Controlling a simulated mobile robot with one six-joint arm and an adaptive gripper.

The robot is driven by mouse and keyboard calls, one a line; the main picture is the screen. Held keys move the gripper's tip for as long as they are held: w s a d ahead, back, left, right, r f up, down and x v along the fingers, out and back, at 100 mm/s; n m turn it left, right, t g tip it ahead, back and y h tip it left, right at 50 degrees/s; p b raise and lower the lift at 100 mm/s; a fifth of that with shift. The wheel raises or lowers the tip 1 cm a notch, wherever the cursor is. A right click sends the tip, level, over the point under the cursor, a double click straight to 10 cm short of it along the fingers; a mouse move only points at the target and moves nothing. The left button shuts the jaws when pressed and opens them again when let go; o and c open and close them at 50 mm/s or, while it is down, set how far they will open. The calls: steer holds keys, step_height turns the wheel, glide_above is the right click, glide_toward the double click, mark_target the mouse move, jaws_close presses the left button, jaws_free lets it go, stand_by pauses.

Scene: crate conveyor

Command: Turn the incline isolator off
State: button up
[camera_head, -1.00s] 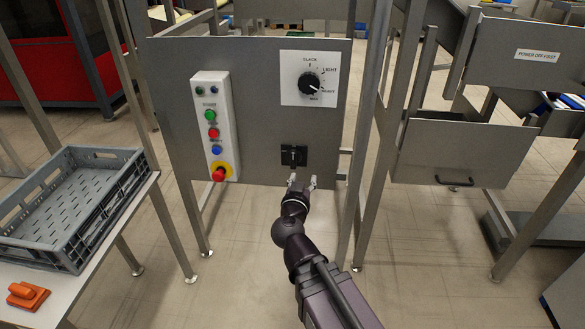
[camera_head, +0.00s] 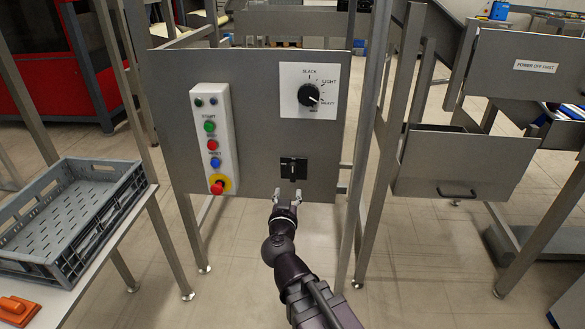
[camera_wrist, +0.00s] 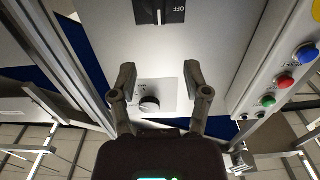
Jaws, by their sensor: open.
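The incline isolator is most likely the small black rotary switch (camera_head: 294,168) low on the grey panel (camera_head: 258,130). In the wrist view the black switch (camera_wrist: 160,12) is cut by the top edge, with its light handle close to vertical and "OFF" lettered to its right. My gripper (camera_head: 287,195) is just below the switch in the head view, apart from it. In the wrist view my gripper (camera_wrist: 158,70) has its fingers spread with nothing between them.
Above the switch is a selector dial (camera_head: 308,95) on a white plate. To its left is a button box (camera_head: 214,140) with a red emergency stop (camera_head: 217,187). A grey crate (camera_head: 75,215) and an orange object (camera_head: 18,310) are on a table at left. Metal posts flank the panel.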

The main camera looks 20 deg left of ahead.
mark_target(293, 168)
steer(key=x, duration=1.2)
steer(key=shift+w, duration=0.4)
steer(key=shift+r, duration=0.1)
jaws_close()
